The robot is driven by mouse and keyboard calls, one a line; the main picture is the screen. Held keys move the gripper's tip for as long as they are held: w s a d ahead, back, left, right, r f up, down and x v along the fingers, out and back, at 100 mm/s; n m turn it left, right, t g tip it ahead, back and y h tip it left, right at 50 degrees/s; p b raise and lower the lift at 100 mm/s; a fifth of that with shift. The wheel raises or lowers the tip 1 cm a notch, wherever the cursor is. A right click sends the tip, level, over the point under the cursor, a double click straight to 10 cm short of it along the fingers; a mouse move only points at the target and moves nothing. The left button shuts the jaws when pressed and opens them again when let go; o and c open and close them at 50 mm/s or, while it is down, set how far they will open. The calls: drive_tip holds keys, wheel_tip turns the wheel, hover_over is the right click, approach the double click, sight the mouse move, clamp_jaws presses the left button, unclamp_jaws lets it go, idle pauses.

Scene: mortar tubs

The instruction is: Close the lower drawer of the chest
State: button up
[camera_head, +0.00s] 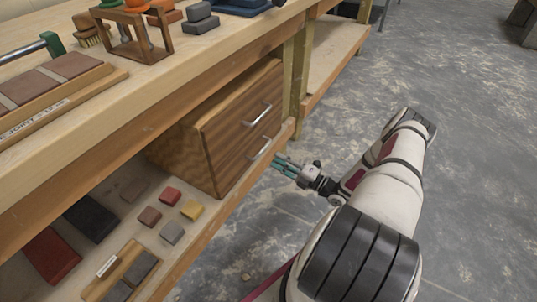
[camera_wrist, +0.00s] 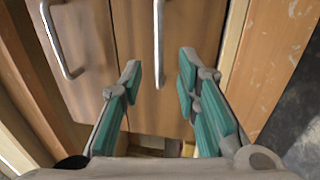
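A brown wooden chest (camera_head: 178,152) with two drawers stands on the shelf under the workbench. Its lower drawer (camera_head: 231,172) has a silver bar handle (camera_head: 260,149); the upper drawer's handle (camera_head: 257,114) is above it. Both fronts look flush or nearly so; I cannot tell a small gap. In the wrist view the lower drawer front (camera_wrist: 204,28) is on the right with its handle (camera_wrist: 158,42), and the upper handle (camera_wrist: 56,40) is at left. My gripper (camera_head: 277,163) has teal fingers, apart and empty (camera_wrist: 159,70), facing the lower drawer just in front of it.
The shelf (camera_head: 208,226) holds several small coloured blocks left of the chest. A wooden bench post (camera_head: 300,80) stands right of the chest. The benchtop (camera_head: 150,90) overhangs it and carries tools and blocks.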

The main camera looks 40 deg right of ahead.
drive_tip(key=shift+v, duration=1.8)
